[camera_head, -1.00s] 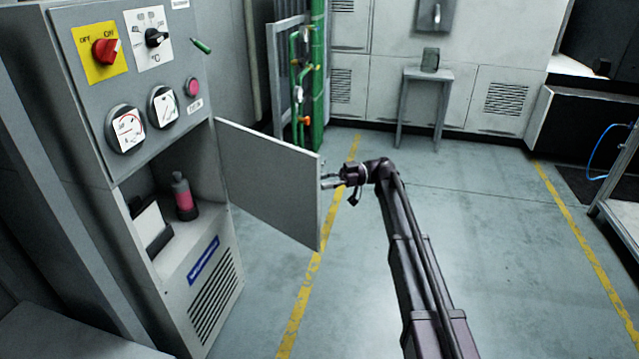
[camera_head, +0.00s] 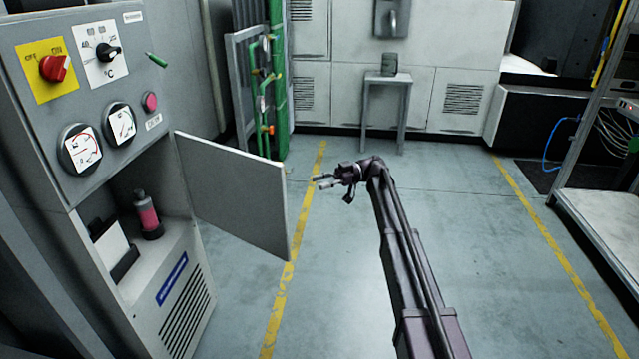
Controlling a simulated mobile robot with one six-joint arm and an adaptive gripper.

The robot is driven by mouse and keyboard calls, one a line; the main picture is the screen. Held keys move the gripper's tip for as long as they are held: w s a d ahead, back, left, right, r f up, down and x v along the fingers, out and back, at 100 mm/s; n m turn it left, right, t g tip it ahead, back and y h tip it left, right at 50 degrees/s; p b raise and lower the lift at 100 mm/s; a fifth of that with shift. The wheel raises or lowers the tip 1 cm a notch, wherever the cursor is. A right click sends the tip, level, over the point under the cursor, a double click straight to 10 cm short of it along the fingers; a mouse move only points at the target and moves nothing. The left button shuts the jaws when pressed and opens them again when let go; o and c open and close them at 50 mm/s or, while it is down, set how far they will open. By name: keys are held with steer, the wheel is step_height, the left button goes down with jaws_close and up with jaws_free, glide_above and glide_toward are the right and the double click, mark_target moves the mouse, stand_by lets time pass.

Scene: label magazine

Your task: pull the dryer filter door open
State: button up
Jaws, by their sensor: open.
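The dryer (camera_head: 30,130) is the grey cabinet at the left, with a red switch, a black knob and two gauges on its front. Its filter door (camera_head: 235,195) is a flat grey panel that stands wide open, swung out to the right of the compartment. The inside of the compartment shows. My gripper (camera_head: 318,182) is open and empty, a short way right of the door's free edge and apart from it. The door's handle is not visible from this side.
A bottle with pink contents (camera_head: 148,218) and a dark holder with a white card (camera_head: 113,245) are inside the compartment. A small stand (camera_head: 386,88) is by the back wall. A rack (camera_head: 590,190) is at the right. The floor around my arm is clear.

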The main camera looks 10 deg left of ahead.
steer(key=shift+c, duration=0.2)
steer(key=shift+s+a, duration=0.1)
steer(key=shift+s, duration=0.1)
jaws_close()
steer(key=s+a+f+m+t+h+p, duration=0.1)
steer(key=s+f+m+t+h+p, duration=0.1)
steer(key=s+f+t+h+p, duration=0.45)
steer(key=s+a+f+m+t+h+p, duration=0.1)
steer(key=s+a+f+m+h, duration=0.3)
steer(key=s, duration=0.6)
steer(key=s+a+r+n+t+h+p, duration=0.3)
steer(key=s+a+r+n+t+p, duration=0.1)
steer(key=r+n+t+p, duration=0.1)
steer(key=s+a+r+n+t+h+p, duration=0.4)
steer(key=s+a+r+n+t+p, duration=0.1)
steer(key=r, duration=0.5)
steer(key=n+t, duration=0.1)
steer(key=n, duration=0.1)
steer(key=shift+r+n+p, duration=0.25)
steer(key=shift+n+p, duration=0.05)
steer(key=shift+n, duration=0.1)
steer(key=shift+s+a+t, duration=0.1)
steer(key=shift+t, duration=0.15)
